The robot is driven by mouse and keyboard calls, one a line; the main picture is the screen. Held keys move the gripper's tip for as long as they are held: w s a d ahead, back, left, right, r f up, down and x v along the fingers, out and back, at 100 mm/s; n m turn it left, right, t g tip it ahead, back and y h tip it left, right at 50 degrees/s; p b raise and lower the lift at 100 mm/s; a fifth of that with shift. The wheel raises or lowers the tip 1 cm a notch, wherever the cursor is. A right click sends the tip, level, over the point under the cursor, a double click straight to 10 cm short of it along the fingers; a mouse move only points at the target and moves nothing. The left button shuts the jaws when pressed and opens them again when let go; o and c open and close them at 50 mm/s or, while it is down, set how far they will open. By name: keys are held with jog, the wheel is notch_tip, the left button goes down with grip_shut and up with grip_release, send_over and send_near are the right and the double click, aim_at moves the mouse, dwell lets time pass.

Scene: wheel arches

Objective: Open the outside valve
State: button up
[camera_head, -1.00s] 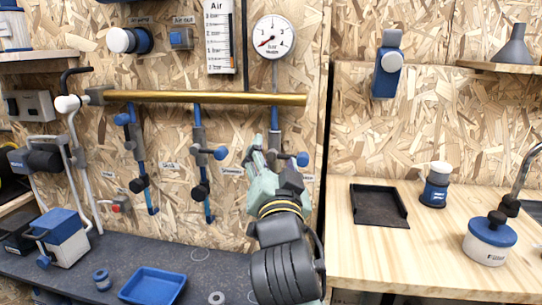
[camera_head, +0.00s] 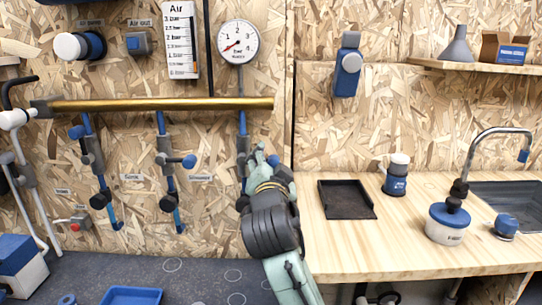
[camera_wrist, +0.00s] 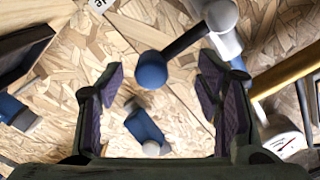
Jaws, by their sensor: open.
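The rightmost valve (camera_head: 242,145) hangs below the brass pipe (camera_head: 165,104), partly hidden by my arm. Its label is hidden or too small to read. My gripper (camera_head: 262,155) is in front of it, pointing at the wall. In the wrist view, the valve's blue knob (camera_wrist: 151,70) sits on a dark lever (camera_wrist: 185,43) that runs to a pale valve body (camera_wrist: 226,38). My open gripper (camera_wrist: 163,78) has one finger on each side of the knob, with visible gaps. Contact cannot be seen.
Two more valves, middle (camera_head: 166,165) and left (camera_head: 95,165), hang along the pipe. A pressure gauge (camera_head: 238,42) is above. The wooden counter (camera_head: 340,245) at right carries a black tray (camera_head: 346,199). A blue wall device (camera_head: 347,65) hangs above the counter.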

jog(key=shift+w, duration=1)
jog(key=shift+f, duration=0.1)
grip_shut()
